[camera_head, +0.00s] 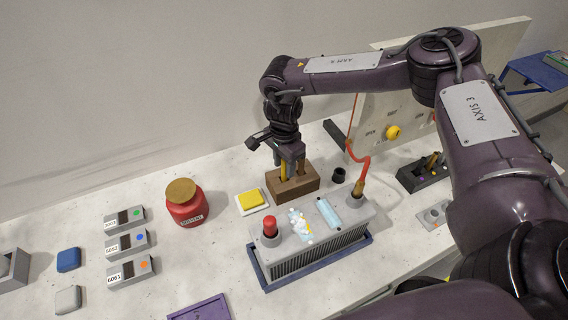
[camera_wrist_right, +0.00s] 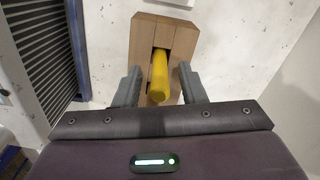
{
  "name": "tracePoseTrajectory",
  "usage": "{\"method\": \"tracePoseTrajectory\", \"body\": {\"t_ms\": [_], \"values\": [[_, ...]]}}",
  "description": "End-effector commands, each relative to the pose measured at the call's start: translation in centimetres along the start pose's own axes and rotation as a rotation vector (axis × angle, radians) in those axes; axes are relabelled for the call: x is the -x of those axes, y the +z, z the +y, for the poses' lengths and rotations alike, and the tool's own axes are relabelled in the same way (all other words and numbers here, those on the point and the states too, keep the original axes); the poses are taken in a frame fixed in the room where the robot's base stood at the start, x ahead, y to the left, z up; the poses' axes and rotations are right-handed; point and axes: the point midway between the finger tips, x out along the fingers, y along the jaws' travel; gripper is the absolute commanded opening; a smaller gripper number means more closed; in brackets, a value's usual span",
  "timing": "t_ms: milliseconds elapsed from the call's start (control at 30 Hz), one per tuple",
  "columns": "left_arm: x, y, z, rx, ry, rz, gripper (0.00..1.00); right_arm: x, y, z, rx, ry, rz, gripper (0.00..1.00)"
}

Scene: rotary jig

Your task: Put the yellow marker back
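The yellow marker (camera_wrist_right: 158,77) stands in a slot of the brown wooden block (camera_wrist_right: 145,30) in the right wrist view, its near end towards the camera. In the head view the marker (camera_head: 284,171) shows as a thin yellow strip above the wooden block (camera_head: 293,189). My right gripper (camera_wrist_right: 158,88) is open, with one finger on each side of the marker and a visible gap on both sides. In the head view the right gripper (camera_head: 290,156) is just above the block and partly hides the marker. My left gripper is not in view.
A grey finned box (camera_head: 318,250) with a red knob and an orange cable stands in a blue tray (camera_head: 365,241) in front of the block. A yellow pad (camera_head: 251,198) and a red jar (camera_head: 187,207) are to the left. A small black cup (camera_head: 338,175) is right of the block.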

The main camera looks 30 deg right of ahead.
Motion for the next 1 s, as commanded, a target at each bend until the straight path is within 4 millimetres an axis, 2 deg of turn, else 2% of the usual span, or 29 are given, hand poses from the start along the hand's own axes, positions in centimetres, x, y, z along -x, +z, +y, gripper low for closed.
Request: {"method": "tracePoseTrajectory", "body": {"t_ms": [167, 400, 600, 767, 1000], "values": [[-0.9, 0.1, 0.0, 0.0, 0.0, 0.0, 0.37, 2.8, 0.0, -0.2, 0.0, -0.007, 0.0, 0.37], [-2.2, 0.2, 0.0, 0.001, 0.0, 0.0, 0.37, 8.0, 0.0, -0.2, 0.001, -0.007, -0.001, 0.37], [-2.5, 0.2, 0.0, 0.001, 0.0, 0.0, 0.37, 11.0, 0.0, -0.1, 0.0, -0.004, 0.0, 0.37], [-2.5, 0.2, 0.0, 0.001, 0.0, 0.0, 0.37, 11.8, 0.0, 0.0, 0.0, -0.002, 0.0, 0.37], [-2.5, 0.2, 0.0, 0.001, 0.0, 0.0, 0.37, 11.9, 0.0, 0.0, 0.0, -0.002, -0.001, 0.37]]}}
